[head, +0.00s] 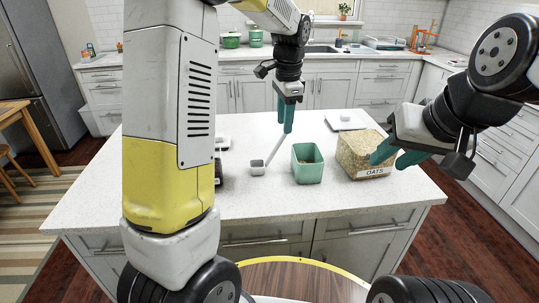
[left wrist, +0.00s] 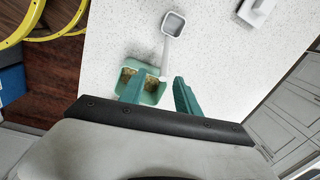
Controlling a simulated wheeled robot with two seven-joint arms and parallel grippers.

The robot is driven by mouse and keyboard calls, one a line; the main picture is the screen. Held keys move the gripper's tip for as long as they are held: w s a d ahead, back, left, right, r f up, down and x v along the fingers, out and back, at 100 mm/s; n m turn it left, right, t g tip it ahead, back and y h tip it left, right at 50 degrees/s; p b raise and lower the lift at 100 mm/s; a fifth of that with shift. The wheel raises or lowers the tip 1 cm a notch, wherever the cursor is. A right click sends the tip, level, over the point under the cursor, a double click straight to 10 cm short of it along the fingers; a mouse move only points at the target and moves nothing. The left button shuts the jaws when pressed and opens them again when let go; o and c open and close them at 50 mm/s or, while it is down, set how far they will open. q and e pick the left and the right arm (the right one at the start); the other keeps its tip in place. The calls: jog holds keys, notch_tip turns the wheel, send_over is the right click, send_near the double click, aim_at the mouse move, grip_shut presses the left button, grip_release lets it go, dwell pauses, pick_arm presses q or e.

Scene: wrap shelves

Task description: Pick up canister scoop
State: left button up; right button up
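The canister scoop (head: 257,168) is pale grey with a square bowl and a long thin handle. In the head view, its bowl is low over the white counter, left of the green canister, and its handle slants up towards my left gripper (head: 287,128). In the left wrist view, the scoop (left wrist: 173,24) has its handle running down between the fingers of my left gripper (left wrist: 158,90). These fingers are apart, with gaps beside the handle. The green canister (head: 308,171) is open-topped, with oat-coloured contents.
The clear oats container (head: 356,158), labelled OATS, stands right of the canister. A white flat item (head: 346,119) lies towards the back of the counter. Dark items (head: 218,168) are partly hidden behind my left arm. The counter's front strip (head: 290,204) is clear.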

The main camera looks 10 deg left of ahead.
aim_at(281, 140)
pick_arm(q)
jog(key=f, duration=0.5)
jog(key=w+a+f, duration=0.1)
jog(key=f, duration=0.2)
jog(key=shift+w, duration=0.1)
jog(key=shift+r, duration=0.1)
grip_shut()
dwell(1.2)
